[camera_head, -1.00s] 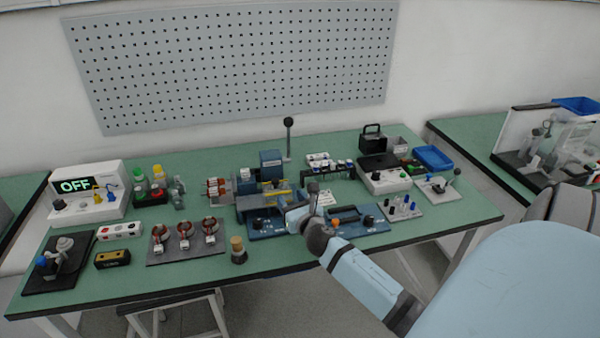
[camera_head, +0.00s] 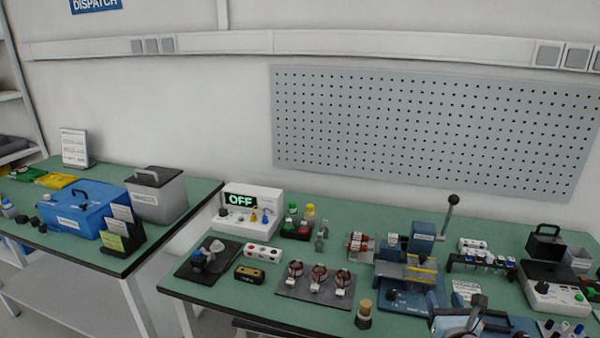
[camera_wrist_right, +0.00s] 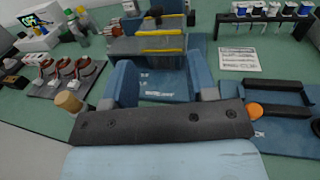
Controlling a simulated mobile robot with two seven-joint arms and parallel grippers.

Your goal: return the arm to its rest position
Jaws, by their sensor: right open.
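My right gripper (camera_wrist_right: 165,88) shows in the wrist view with its two blue fingers spread apart and nothing between them. It is above the green bench, in front of the blue fixture (camera_wrist_right: 148,48) with yellow strips. In the head view only a small part of my right arm shows at the bottom edge, right of centre, close to the blue fixture (camera_head: 408,298). My left gripper is not in view.
Three copper-wound stators (camera_head: 318,272) sit on a dark mat left of the fixture, with a cork-topped bottle (camera_head: 363,315) nearby. A tester (camera_head: 246,208) reads OFF. A lever (camera_head: 447,216) stands upright behind the fixture. Another bench with a blue box (camera_head: 80,208) is at left.

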